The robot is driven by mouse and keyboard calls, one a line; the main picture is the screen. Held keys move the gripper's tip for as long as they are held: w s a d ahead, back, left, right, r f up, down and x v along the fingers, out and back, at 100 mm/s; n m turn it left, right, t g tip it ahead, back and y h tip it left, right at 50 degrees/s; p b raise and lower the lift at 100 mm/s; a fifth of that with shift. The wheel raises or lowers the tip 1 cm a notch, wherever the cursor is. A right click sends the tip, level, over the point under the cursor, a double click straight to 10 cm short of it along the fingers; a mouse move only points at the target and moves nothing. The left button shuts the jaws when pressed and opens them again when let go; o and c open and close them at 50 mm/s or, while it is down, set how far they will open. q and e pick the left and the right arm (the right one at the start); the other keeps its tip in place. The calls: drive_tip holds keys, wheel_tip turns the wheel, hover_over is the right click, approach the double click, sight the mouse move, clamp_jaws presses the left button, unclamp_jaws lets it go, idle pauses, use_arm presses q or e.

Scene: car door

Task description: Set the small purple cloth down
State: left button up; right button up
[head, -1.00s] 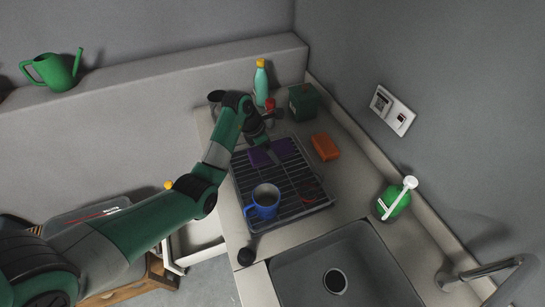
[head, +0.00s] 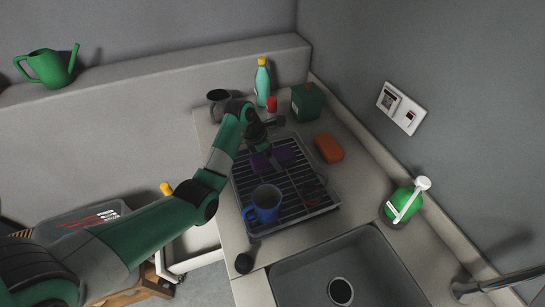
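I also cannot tell whether the cloth rests fully on the rack. My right gripper is not in view.
A blue mug (head: 264,204) stands on the near left of the rack. An orange sponge (head: 329,148) lies right of it. A teal bottle (head: 262,82), dark green box (head: 306,102) and grey mug (head: 217,102) stand behind. The sink (head: 330,262) is in front.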

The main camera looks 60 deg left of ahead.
use_arm(q)
drive_tip(key=shift+o, duration=0.4)
drive_tip(key=shift+r, duration=0.1)
drive_tip(key=shift+s+r+p, duration=0.1)
drive_tip(key=shift+r+p, duration=0.25)
drive_tip(key=shift+r, duration=0.2)
drive_tip(key=p+v, duration=0.1)
drive_tip(key=v, duration=0.5)
drive_tip(key=shift+r, duration=0.2)
drive_tip(key=p+v, duration=0.5)
drive_tip(key=p, duration=0.1)
drive_tip(key=shift+p, duration=0.4)
